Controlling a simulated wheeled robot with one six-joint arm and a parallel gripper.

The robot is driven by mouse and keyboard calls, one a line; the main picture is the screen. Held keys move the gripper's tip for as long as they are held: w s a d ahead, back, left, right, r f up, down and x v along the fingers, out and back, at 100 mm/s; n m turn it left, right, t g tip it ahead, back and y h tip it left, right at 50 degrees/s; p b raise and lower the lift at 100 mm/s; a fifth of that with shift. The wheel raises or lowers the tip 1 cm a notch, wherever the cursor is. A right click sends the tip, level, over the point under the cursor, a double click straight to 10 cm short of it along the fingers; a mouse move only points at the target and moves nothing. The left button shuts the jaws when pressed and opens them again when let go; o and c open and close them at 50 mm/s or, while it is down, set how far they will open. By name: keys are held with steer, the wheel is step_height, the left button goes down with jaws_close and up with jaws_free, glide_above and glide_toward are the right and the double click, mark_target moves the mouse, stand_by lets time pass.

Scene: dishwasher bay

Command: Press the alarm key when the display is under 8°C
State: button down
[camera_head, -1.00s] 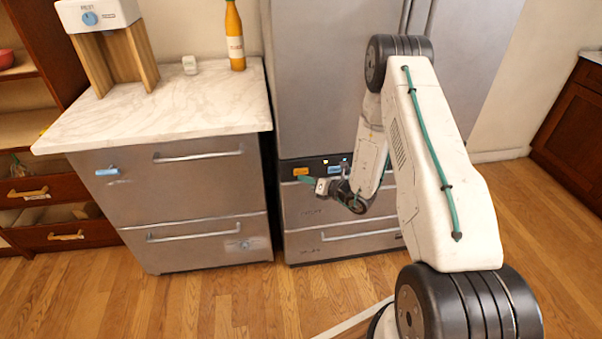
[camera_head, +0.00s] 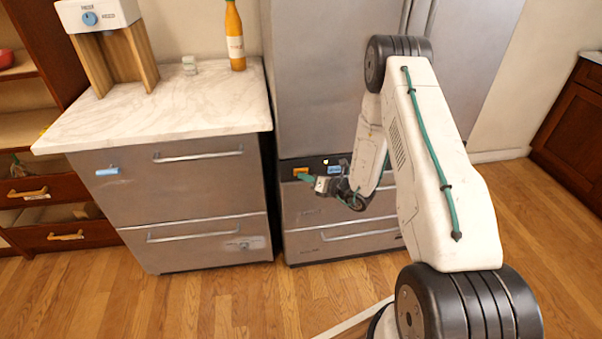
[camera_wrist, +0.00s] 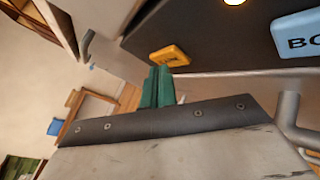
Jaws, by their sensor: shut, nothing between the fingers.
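An orange key (camera_head: 301,172) sits on the dark panel of the steel appliance, with its marking too small to read. It also shows in the wrist view (camera_wrist: 170,56). My gripper (camera_wrist: 158,72) is shut and empty, its green fingers just short of or at the key; I cannot tell whether they touch it. In the head view my gripper (camera_head: 304,177) is just below the key. A blue plate (camera_wrist: 298,35) with lettering beginning "BO" is to the right. A round light (camera_wrist: 233,1) glows on the panel. I see no readable temperature display.
A handle (camera_wrist: 292,118) sticks out at the right of the wrist view. A steel drawer unit with a marble top (camera_head: 160,110) stands to the left, bearing an orange bottle (camera_head: 235,38) and a white dial box (camera_head: 98,15).

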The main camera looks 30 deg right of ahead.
steer(key=shift+w, duration=0.25)
stand_by(0.4)
steer(key=shift+s, duration=0.1)
steer(key=shift+s+a, duration=0.15)
steer(key=shift+s, duration=0.5)
steer(key=s, duration=0.2)
steer(key=s+a, duration=0.1)
steer(key=s, duration=0.1)
steer(key=shift+s+a, duration=0.2)
steer(key=shift+s, duration=0.2)
stand_by(0.7)
